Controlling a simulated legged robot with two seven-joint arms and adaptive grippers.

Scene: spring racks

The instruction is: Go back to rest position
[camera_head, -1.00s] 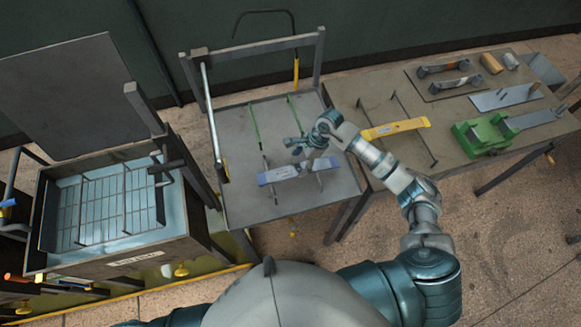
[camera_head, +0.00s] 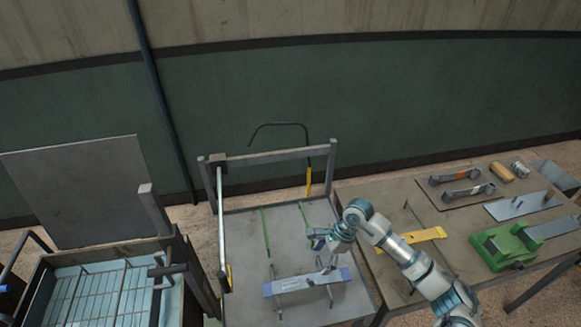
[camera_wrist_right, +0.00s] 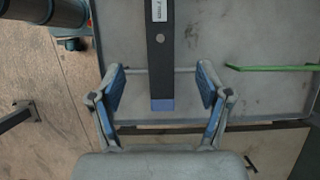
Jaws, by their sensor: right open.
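My right gripper (camera_head: 322,256) is open above the grey table in the middle of the head view. Below it a grey spring bar with blue ends (camera_head: 305,282) lies across thin rods on the table. In the right wrist view the open fingers (camera_wrist_right: 160,95) stand apart on either side of the bar's blue end (camera_wrist_right: 162,104), with nothing held. Gaps show between the bar and both fingers. My right arm reaches in from the lower right. My left gripper is not in view.
The grey table (camera_head: 245,230) has an upright frame and green rods (camera_head: 265,232). To the right, another table holds a yellow bar (camera_head: 422,236), a green fixture (camera_head: 503,247) and metal parts. At the left stands a blue-lined bin with a wire rack (camera_head: 95,300).

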